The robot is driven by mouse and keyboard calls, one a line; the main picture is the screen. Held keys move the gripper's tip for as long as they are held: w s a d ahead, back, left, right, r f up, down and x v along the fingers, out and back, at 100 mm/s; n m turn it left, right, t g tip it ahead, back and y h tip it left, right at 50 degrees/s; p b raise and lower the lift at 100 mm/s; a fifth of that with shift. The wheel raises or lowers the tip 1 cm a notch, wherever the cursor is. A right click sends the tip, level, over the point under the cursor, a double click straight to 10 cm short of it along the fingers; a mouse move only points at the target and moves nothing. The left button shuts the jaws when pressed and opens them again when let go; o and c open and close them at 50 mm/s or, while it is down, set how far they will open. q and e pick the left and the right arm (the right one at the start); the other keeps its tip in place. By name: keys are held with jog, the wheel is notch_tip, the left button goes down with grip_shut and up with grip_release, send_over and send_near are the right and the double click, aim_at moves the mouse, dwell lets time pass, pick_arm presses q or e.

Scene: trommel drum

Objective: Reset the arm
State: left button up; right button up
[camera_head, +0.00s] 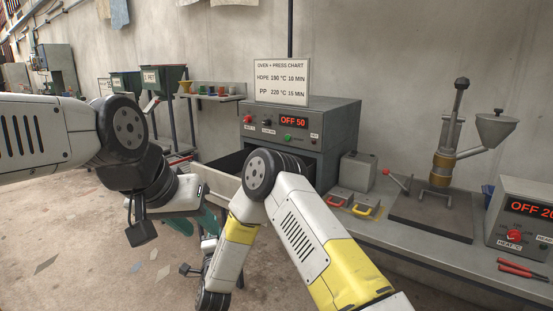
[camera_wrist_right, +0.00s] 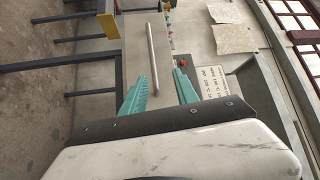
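My left arm comes in from the left in the head view. Its gripper (camera_head: 193,225) hangs at the middle left, its teal fingers apart with nothing seen between them. My right arm bends at the centre, and its forearm points down; its gripper is not clearly seen there. In the right wrist view, my right gripper (camera_wrist_right: 158,88) shows two teal fingers spread apart and empty. A pale bar (camera_wrist_right: 153,55) on a grey panel shows beyond the fingers, apparently not touched.
A grey oven (camera_head: 300,125) reading OFF 50 stands behind my right elbow, with a chart sign (camera_head: 282,82) above. The right bench carries a lever press (camera_head: 442,165), red and yellow handles (camera_head: 365,209) and a control box (camera_head: 520,222). Green bins (camera_head: 163,78) stand at the back left.

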jog(key=w+d+r+n+g+y, duration=0.1)
jog(key=w+d+r+n+g, duration=0.15)
jog(key=r, duration=0.45)
jog(key=w+d+r+n+g+y, duration=0.1)
jog(key=w+d+r+n, duration=0.15)
jog(key=r, duration=0.35)
jog(key=s+d+r+n+g, duration=0.3)
jog(key=s+d+r+n, duration=0.2)
jog(key=d+r, duration=0.35)
jog(key=s+d+n+g+h, duration=0.1)
jog(key=s+d+g, duration=0.1)
jog(key=s+d, duration=0.4)
jog(key=s+d+r+n+g+h, duration=0.1)
jog(key=s+d, duration=0.6)
jog(key=s, duration=0.7)
jog(key=s+d+n+g+h, duration=0.1)
jog(key=s+d+n+g, duration=0.1)
jog(key=s+d, duration=0.5)
jog(key=s+g, duration=0.1)
jog(key=s, duration=0.2)
jog(key=shift+d+r+n, duration=0.25)
jog(key=shift+n, duration=0.15)
jog(key=shift+g, duration=0.25)
